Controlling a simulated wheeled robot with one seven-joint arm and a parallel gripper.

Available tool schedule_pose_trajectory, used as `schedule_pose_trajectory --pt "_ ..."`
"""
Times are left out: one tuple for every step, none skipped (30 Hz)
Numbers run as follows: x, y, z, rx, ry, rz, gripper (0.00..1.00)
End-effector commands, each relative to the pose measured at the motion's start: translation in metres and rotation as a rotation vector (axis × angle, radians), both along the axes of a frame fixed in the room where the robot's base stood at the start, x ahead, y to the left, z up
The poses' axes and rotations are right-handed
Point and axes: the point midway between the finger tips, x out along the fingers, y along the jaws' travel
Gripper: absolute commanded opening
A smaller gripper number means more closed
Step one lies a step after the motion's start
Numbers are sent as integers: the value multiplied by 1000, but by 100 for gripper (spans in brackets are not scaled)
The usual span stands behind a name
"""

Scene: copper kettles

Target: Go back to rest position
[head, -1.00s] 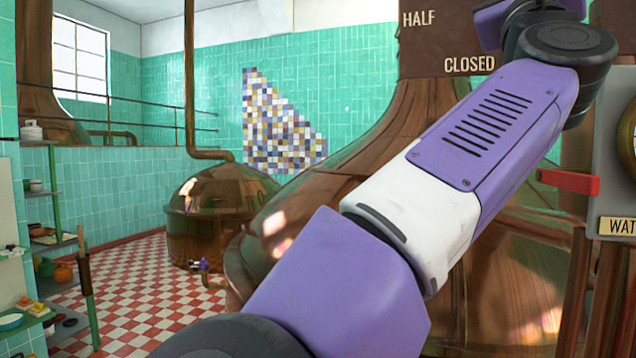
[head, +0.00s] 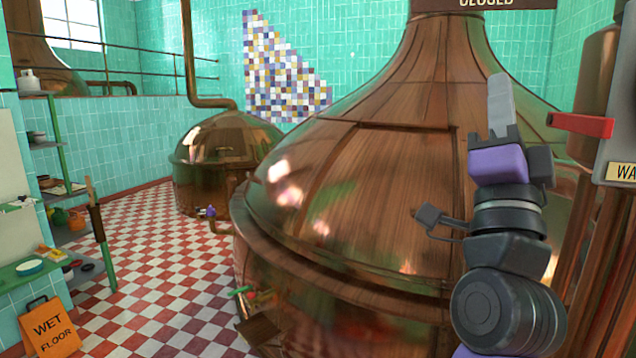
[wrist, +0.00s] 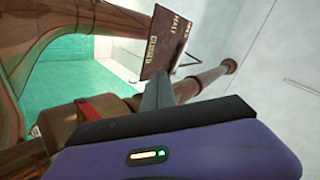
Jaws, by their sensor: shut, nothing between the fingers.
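My gripper (head: 500,105) is at the right of the head view, pointing up, in front of the large copper kettle (head: 360,190). Its grey fingers are together and hold nothing. In the wrist view the shut fingers (wrist: 157,95) point up toward a brown sign (wrist: 165,42) lettered "HALF" and "CLOSED". My arm hides part of the kettle's right side.
A red lever (head: 582,124) and a pipe stand right of my gripper. A smaller copper kettle (head: 215,185) stands farther back. Shelves (head: 62,235) and an orange wet-floor sign (head: 50,328) are at the left. The checkered floor (head: 150,270) between is mostly clear.

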Motion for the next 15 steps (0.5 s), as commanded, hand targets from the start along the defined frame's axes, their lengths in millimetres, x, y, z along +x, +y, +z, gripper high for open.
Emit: schedule_pose_trajectory --pt "-2 4 -22 -59 30 -35 0" --pt "-5 7 -33 -91 42 -55 0" --pt "-8 9 -48 -135 61 -82 0" --pt "-11 12 -59 -167 75 -100 0" --pt "-14 14 -70 -198 87 -117 0" --pt "-18 16 -85 -240 107 -138 0" --pt "-21 18 -97 -270 121 -153 0" --pt "-24 19 -108 -300 134 -167 0" --pt "-29 22 -123 -339 153 -184 0" --pt "-33 23 -135 -368 168 -198 0" --pt "-38 24 -146 -397 181 -209 0" --pt "-43 26 -162 -434 200 -223 0" --pt "-48 26 -173 -461 216 -232 0" --pt "-53 27 -184 -487 230 -241 0" --pt "-60 29 -199 -521 251 -250 0"
